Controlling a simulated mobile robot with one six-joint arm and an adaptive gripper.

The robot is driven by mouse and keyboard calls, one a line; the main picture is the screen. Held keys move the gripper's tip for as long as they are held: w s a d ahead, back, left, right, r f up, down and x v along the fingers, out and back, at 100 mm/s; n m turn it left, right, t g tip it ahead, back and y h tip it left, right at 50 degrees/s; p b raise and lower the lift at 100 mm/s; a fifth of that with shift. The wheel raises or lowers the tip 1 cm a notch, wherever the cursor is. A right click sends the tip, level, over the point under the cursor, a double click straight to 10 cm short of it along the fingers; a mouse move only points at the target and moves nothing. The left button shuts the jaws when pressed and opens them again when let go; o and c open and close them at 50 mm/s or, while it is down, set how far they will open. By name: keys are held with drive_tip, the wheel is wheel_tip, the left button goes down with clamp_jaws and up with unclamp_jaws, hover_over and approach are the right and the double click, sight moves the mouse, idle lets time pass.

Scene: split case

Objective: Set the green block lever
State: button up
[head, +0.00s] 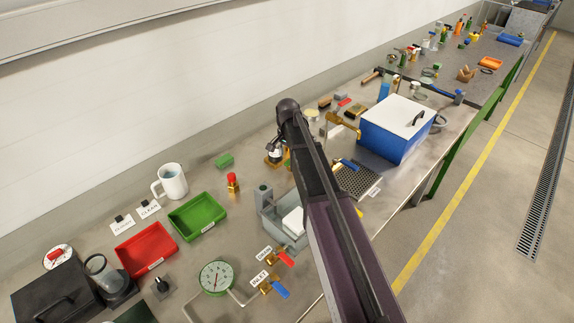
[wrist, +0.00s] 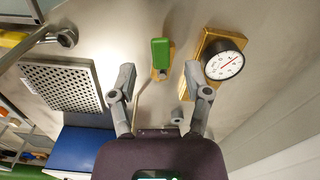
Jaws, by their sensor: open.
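In the wrist view a green lever (wrist: 160,52) sits on a small brass fitting with a thin pipe running from it. It lies between and beyond my gripper's two fingers. My gripper (wrist: 160,82) is open and empty, with a finger on each side of the lever's line and apart from it. A round dial gauge (wrist: 224,64) on a brass block (wrist: 205,44) stands just right of the right finger. In the head view my arm covers most of this spot and my gripper cannot be made out.
A perforated plate (wrist: 58,88) lies left of the gripper, with a blue box (head: 392,135) nearby. Red (head: 146,248) and green (head: 198,216) trays, a white mug (head: 172,181) and a pressure gauge (head: 216,277) with red and blue valve handles stand on the bench.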

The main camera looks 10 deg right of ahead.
drive_tip(key=shift+f+b, duration=1.15)
drive_tip(key=shift+f, duration=0.3)
clamp_jaws()
